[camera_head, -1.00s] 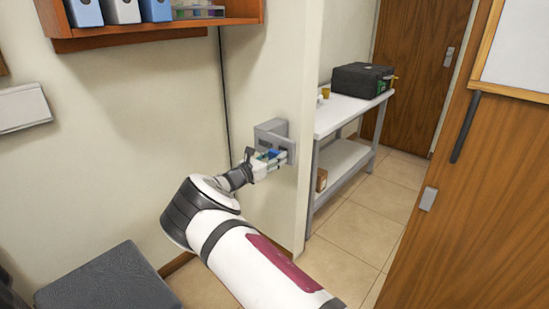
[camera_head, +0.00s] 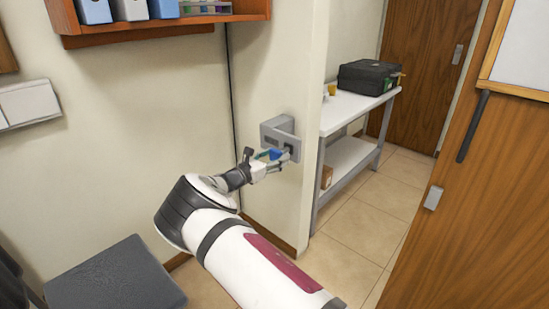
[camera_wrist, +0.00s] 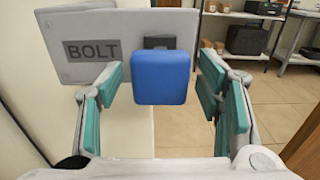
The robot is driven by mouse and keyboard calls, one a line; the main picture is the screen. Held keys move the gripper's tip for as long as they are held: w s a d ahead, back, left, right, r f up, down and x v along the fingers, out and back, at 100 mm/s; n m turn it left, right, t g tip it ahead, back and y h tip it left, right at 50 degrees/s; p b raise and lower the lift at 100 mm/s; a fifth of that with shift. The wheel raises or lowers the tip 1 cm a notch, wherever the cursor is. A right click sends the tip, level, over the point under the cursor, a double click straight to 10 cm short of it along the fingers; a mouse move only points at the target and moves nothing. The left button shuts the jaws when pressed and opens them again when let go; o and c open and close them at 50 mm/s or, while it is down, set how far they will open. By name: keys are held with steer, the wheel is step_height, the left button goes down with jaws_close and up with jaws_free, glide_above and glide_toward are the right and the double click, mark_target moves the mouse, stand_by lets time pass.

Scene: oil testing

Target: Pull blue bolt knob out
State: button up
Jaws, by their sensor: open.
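The blue bolt knob (camera_wrist: 161,78) is a rounded blue block in front of a grey wall box (camera_wrist: 75,45) marked BOLT in the wrist view. In the head view the knob (camera_head: 275,154) shows by the grey box (camera_head: 278,128) on the wall. My gripper (camera_wrist: 160,95) is open, with its green-padded fingers on the left and right of the knob. Gaps show on both sides of the knob, so the fingers do not grip it. In the head view my gripper (camera_head: 272,163) is close to the box.
A white workbench (camera_head: 350,112) with a black case (camera_head: 370,77) stands beyond the wall's edge. A shelf with binders (camera_head: 130,9) hangs upper left. A dark seat (camera_head: 115,275) is at lower left. A wooden door (camera_head: 425,70) stands at the back.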

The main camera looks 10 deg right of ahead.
steer(key=v, duration=1.2)
steer(key=s+d+r+m+g+y, duration=0.1)
steer(key=s+d+r+m+g, duration=0.45)
steer(key=d, duration=0.25)
steer(key=s+d+r+m+g+y, duration=0.2)
steer(key=s+d+r+m+g, duration=0.2)
steer(key=s+d+m, duration=0.3)
steer(key=s+d+r+m+g+y, duration=0.1)
steer(key=s+d+r+m+y, duration=0.15)
steer(key=s, duration=0.65)
steer(key=s+d+r+m+g+y, duration=0.1)
steer(key=s+d+r+m+y, duration=0.2)
steer(key=s, duration=0.5)
steer(key=s+a+r+m+t+y, duration=0.1)
steer(key=s+a+m+y, duration=0.25)
steer(key=s, duration=0.95)
steer(key=s+a+r+m+t+y, duration=0.15)
steer(key=s+a+m, duration=0.3)
steer(key=s, duration=0.95)
step_height(320, 180, up, 18)
steer(key=t+y+p, duration=0.1)
steer(key=t+p, duration=0.1)
steer(key=p, duration=1.4)
steer(key=shift+w+n+t, duration=0.3)
steer(key=shift+n, duration=0.1)
